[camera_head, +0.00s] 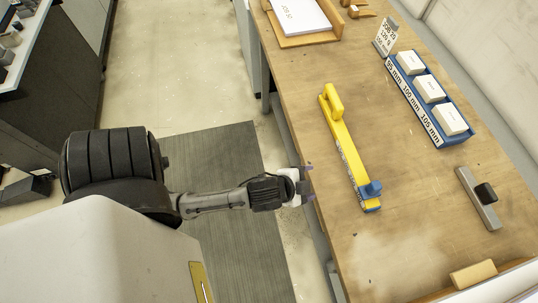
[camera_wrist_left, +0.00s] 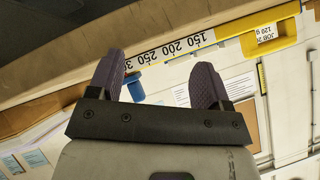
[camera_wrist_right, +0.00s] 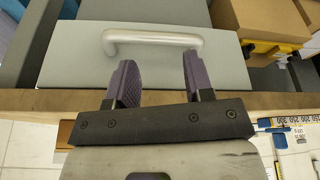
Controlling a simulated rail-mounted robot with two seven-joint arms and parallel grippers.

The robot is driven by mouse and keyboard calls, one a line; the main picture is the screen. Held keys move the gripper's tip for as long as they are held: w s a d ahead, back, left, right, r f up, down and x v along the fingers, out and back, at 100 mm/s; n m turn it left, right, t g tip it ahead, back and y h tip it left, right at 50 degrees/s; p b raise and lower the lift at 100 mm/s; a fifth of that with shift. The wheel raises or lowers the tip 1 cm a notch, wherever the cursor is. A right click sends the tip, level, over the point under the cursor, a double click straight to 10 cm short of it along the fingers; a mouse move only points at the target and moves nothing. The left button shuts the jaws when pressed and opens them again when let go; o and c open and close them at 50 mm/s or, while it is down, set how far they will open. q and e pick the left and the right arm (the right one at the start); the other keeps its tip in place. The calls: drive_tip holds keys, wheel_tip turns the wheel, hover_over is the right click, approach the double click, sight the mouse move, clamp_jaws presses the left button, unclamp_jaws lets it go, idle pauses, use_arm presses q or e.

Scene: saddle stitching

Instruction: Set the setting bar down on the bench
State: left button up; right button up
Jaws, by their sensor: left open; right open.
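The yellow bar with a raised handle, a scale and a blue slide looks to be the setting bar (camera_head: 343,145). It lies flat on the wooden bench (camera_head: 405,240), with no gripper touching it. Its blue slide (camera_head: 371,189) is at the near end. My left gripper (camera_head: 309,182) is open and empty at the bench's left edge, apart from the bar. In the left wrist view the bar (camera_wrist_left: 268,27) shows beyond the open fingers (camera_wrist_left: 155,70). My right gripper (camera_wrist_right: 154,72) is open and empty, seen only in its wrist view. The bar's scale (camera_wrist_right: 296,121) shows there at the right.
A blue tray (camera_head: 437,131) with white boxes stands right of the bar, beside a job card (camera_head: 385,38). A grey bar with a black knob (camera_head: 478,199) lies at the right. A paper tray (camera_head: 302,18) is at the far end. The right wrist view shows a drawer handle (camera_wrist_right: 165,38).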

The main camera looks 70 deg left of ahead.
use_arm(q)
drive_tip(key=s+f+n+g+h, duration=0.1)
drive_tip(key=s+f+g, duration=0.1)
drive_tip(key=s, duration=0.4)
drive_tip(key=s+d+f+n+g, duration=0.1)
drive_tip(key=s+f+n+g, duration=0.1)
drive_tip(key=s+g, duration=0.3)
drive_tip(key=shift+s+d+f+n+h, duration=0.15)
drive_tip(key=shift+s+f+n+h, duration=0.35)
drive_tip(key=shift+s, duration=0.7)
